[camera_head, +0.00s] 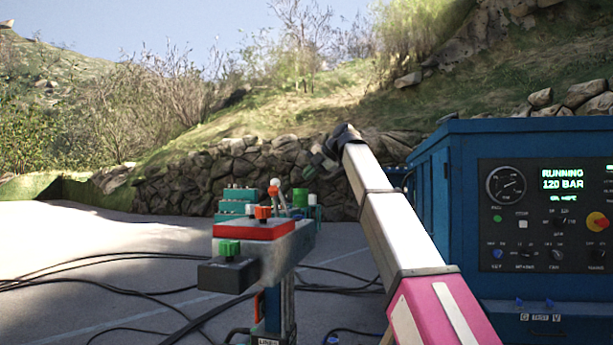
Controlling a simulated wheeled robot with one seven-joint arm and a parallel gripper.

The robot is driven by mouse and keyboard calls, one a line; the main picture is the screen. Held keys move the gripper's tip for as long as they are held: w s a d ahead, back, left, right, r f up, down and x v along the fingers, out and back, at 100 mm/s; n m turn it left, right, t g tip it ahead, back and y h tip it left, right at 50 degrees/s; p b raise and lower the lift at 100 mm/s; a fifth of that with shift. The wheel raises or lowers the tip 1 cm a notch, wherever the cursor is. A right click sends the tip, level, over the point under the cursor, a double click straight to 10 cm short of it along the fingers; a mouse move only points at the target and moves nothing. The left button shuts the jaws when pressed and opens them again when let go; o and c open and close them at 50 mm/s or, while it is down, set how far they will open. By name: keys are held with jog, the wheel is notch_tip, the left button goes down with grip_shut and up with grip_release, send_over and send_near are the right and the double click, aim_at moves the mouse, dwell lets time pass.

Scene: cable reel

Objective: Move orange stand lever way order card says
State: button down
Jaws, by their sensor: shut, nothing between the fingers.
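A control stand (282,258) stands left of centre, with a grey body on a post. On its red top plate (253,230) sits an orange block-shaped knob (262,212). A ball-topped lever (274,186), orange with a pale top, rises just behind it. A green knob (229,248) sits on a dark box at the near left. I cannot tell which orange part is the lever the task names. My gripper (320,168) is small and dark, shut and empty, above and right of the levers and apart from them. No order card can be made out.
A blue power unit (540,207) fills the right side; its panel (545,214) reads RUNNING, 120 BAR. Teal equipment (237,203) shows behind the stand. Black cables (90,262) lie across the paved ground. A stone wall (190,185) closes the back; the left ground is mostly open.

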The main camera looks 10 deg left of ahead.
send_near(275, 204)
jog(key=f, duration=0.1)
jog(key=shift+w+a, duration=0.25)
jog(key=shift+a, duration=0.35)
jog(key=shift+w+a, duration=0.25)
jog(key=shift+a, duration=0.4)
jog(key=shift+w+a, duration=0.25)
jog(key=shift+a, duration=0.35)
